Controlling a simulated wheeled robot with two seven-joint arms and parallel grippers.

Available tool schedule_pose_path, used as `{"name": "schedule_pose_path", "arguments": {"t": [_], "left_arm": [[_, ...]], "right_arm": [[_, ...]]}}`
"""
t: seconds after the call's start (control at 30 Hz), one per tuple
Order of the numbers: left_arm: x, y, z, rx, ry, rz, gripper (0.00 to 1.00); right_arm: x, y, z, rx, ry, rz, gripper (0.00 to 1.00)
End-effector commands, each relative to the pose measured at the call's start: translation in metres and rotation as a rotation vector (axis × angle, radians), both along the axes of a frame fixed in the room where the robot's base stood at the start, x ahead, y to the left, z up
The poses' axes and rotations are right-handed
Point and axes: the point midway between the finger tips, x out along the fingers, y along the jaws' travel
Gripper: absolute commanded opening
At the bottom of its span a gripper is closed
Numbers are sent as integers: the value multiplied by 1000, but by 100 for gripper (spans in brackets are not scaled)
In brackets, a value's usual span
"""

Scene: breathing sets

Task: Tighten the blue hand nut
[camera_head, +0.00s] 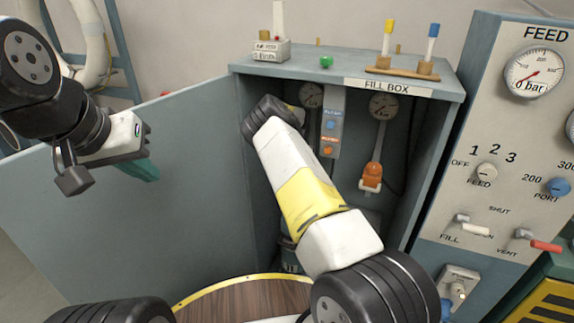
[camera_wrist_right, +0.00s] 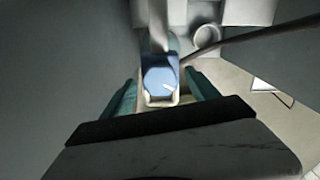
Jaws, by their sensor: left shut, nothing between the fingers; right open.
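In the right wrist view a blue block-like piece with a white mark, which looks like the blue hand nut (camera_wrist_right: 158,76), sits on a pale fitting. My right gripper (camera_wrist_right: 164,90) is open, with one teal finger on each side of the blue piece. I cannot tell whether the fingers touch it. In the head view my right arm reaches into the fill box (camera_head: 300,66) and hides its own gripper and the nut. My left gripper (camera_head: 143,170) is shut and empty, in front of the open box door at the left.
The open door (camera_head: 190,160) stands left of the box. Inside are gauges (camera_head: 383,106) and an orange-ended fitting (camera_head: 372,175). The FEED panel (camera_head: 500,130) stands close at the right.

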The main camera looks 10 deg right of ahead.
Motion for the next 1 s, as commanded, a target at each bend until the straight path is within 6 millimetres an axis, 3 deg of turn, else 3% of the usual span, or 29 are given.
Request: {"name": "schedule_pose_path", "arguments": {"t": [0.07,0.37,0.67,1.0], "left_arm": [[0,0,0,0,0,0,0],[0,0,0,0,0,0,0],[0,0,0,0,0,0,0],[0,0,0,0,0,0,0]], "right_arm": [[0,0,0,0,0,0,67],[0,0,0,0,0,0,8],[0,0,1,0,-1,35,7],[0,0,1,1,-2,252,7]]}}
